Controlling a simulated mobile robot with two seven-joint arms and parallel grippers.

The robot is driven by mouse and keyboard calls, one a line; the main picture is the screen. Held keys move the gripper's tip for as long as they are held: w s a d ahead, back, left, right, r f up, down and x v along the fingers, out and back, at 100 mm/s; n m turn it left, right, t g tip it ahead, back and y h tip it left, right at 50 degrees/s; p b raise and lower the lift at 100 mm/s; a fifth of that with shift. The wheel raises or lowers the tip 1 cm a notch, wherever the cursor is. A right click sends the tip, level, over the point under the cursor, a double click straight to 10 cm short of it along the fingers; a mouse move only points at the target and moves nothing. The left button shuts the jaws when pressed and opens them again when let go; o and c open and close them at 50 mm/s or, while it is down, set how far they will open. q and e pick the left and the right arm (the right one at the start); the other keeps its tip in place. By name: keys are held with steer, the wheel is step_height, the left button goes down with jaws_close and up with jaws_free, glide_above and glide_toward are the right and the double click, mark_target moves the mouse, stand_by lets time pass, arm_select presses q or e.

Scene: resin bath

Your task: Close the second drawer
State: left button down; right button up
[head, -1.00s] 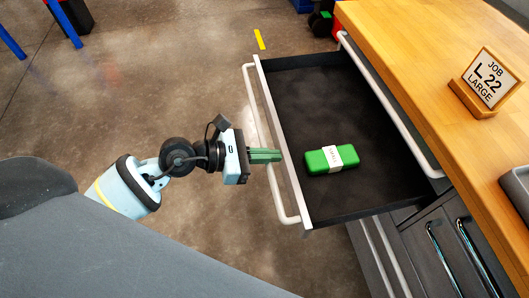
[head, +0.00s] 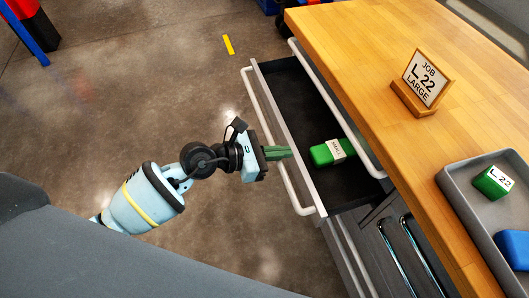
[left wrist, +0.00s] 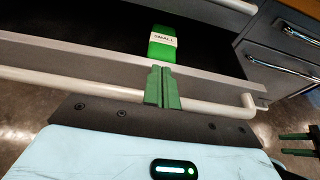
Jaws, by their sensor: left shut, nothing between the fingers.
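The second drawer (head: 292,135) is partly open, sticking out to the left from under the wooden worktop in the head view. A white bar handle (head: 268,125) runs along its front. A green box with a white label reading SMALL (head: 331,151) lies inside; it also shows in the left wrist view (left wrist: 163,43). My left gripper (head: 288,153) is shut and empty, its green fingertips at the drawer front by the handle. In the left wrist view the fingers (left wrist: 162,88) overlap the handle bar and drawer front; I cannot tell whether they touch. My right gripper is not in the head view.
The worktop (head: 350,50) carries a sign reading JOB L 22 LARGE (head: 422,82) and a grey tray (head: 464,195) with a green block (head: 492,182) and a blue block (head: 515,249). Other drawers with bar handles sit below. The floor at left is mostly clear.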

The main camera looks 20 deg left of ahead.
arm_select(q)
steer(key=w+d, duration=0.1)
steer(key=d, duration=0.1)
steer(key=w+d, duration=0.2)
steer(key=d, duration=0.1)
steer(key=w+d, duration=0.2)
steer(key=d, duration=0.1)
steer(key=shift+w+p, duration=0.15)
steer(key=shift+p, duration=0.15)
steer(key=shift+w+d, duration=0.35)
steer(key=shift+d, duration=0.15)
steer(key=shift+a, duration=0.1)
